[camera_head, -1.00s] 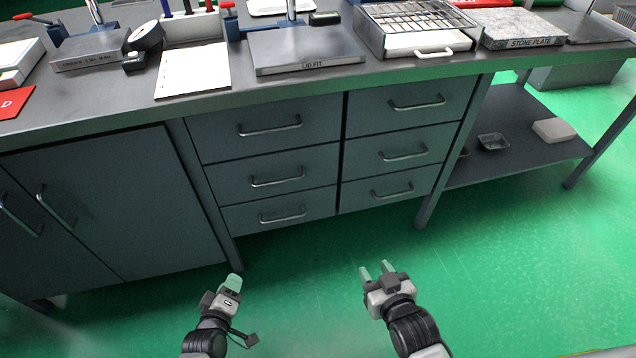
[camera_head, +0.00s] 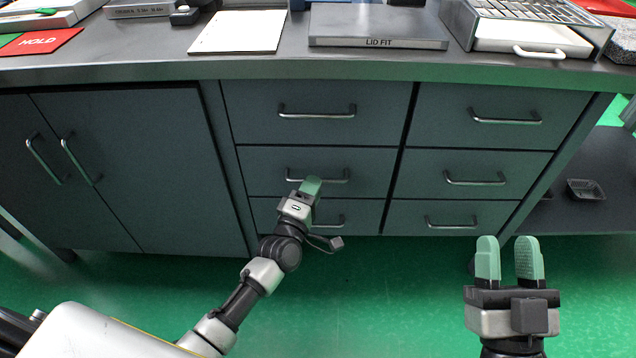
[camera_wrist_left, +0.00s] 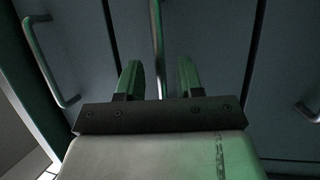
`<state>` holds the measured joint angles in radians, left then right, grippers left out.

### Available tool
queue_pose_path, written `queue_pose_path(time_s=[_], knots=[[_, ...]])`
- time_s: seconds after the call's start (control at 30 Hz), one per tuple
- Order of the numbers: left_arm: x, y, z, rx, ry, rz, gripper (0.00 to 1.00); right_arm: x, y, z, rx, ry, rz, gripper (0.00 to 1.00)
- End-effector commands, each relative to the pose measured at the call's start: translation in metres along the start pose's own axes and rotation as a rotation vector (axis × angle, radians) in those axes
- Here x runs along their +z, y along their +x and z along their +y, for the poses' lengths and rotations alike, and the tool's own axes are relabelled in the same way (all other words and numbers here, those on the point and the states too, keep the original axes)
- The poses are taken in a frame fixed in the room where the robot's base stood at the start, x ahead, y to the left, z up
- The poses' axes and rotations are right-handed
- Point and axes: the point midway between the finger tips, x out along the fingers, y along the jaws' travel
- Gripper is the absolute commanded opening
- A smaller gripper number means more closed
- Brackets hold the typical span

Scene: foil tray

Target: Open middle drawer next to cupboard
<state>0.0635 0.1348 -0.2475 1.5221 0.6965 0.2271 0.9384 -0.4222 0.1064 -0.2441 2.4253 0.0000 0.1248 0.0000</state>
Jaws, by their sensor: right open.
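The middle drawer (camera_head: 262,170) in the left column, beside the cupboard (camera_head: 150,160), is closed flush with the drawers above and below it. Its horizontal metal handle (camera_head: 335,181) is partly covered by my left gripper (camera_head: 311,186). In the left wrist view, my left gripper (camera_wrist_left: 158,80) has its fingers apart, with the bar handle (camera_wrist_left: 157,40) lying between them in the picture. I cannot tell whether a finger touches it. My right gripper (camera_head: 508,258) is open and empty, in front of the lower right drawers.
The upper left drawer (camera_head: 250,115), the lower left drawer and the right column of drawers (camera_head: 480,160) are closed. Green floor lies clear below.

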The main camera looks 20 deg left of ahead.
Motion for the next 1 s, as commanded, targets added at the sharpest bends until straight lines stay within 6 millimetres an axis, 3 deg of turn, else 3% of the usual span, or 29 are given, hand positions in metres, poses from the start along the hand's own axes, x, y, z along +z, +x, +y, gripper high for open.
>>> queue_pose_path(time_s=[0.23,0.57,0.83,1.0], knots=[[0.0,0.025,-0.001,0.0,0.001,0.0,0.37,-0.017,-0.002,-0.003,-0.006,0.006,0.145,0.43],[0.0,0.028,-0.001,-0.002,0.001,-0.001,0.37,-0.02,-0.002,-0.003,-0.007,0.007,0.167,0.43],[0.0,0.028,-0.001,-0.002,0.001,-0.001,0.0,-0.02,-0.002,-0.003,-0.006,0.007,0.166,0.43],[0.0,0.028,-0.001,-0.002,0.001,-0.001,0.0,-0.02,-0.002,-0.003,-0.006,0.006,0.165,0.43]])
